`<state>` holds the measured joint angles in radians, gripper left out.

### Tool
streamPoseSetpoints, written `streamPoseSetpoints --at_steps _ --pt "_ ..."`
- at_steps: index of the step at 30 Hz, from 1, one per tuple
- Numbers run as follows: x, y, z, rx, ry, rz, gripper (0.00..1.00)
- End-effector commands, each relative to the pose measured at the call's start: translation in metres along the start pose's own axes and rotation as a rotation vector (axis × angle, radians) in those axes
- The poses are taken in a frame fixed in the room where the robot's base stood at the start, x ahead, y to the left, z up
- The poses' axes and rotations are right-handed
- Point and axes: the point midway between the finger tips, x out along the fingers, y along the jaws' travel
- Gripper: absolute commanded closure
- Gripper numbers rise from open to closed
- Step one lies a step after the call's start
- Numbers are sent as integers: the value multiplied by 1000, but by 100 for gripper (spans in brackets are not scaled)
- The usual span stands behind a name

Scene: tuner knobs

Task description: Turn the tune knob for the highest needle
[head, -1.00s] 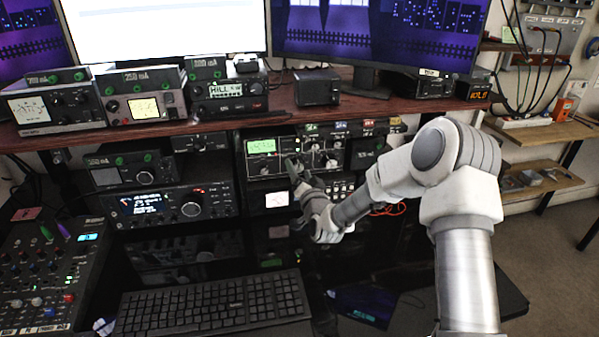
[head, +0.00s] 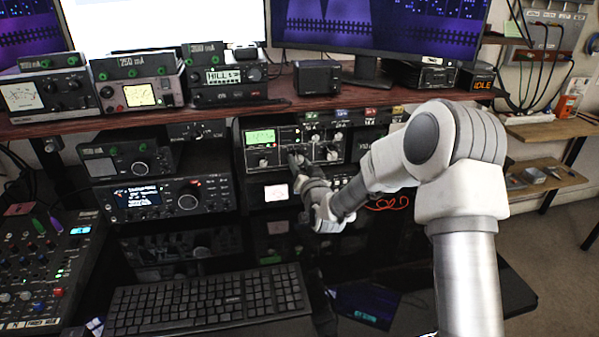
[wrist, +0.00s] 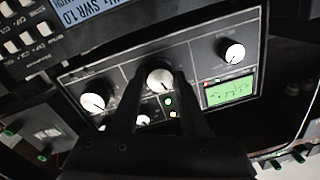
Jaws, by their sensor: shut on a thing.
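The tuner (head: 318,152) is a dark panel with pale knobs below the shelf. Its lit green meter (head: 260,138) shows at its left end; in the wrist view the meter (wrist: 228,93) is at the right, its needle too fine to read. My gripper (wrist: 160,80) is shut on the middle knob (wrist: 160,77), one dark finger on each side of it. The fingers hide part of the panel, and I cannot read the knob's label. In the head view my gripper (head: 298,160) reaches the tuner's front, covering this knob.
Other tuner knobs stand close by, one to the left (wrist: 94,103) and one to the right (wrist: 234,53) in the wrist view. A shelf (head: 300,105) overhangs the tuner. A small white meter (head: 277,191) sits below it. A keyboard (head: 208,302) lies on the glossy desk.

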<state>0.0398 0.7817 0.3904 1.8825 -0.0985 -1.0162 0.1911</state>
Motion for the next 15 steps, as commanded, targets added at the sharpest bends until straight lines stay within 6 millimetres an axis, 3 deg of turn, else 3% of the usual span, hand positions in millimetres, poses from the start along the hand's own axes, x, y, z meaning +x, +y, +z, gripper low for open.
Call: streamPoseSetpoints --at_steps 13,14,15 --pt "0 0 0 -55 -4 2 100" --pt "0 0 0 -55 -4 2 54" --pt "0 0 0 -54 -4 2 47"
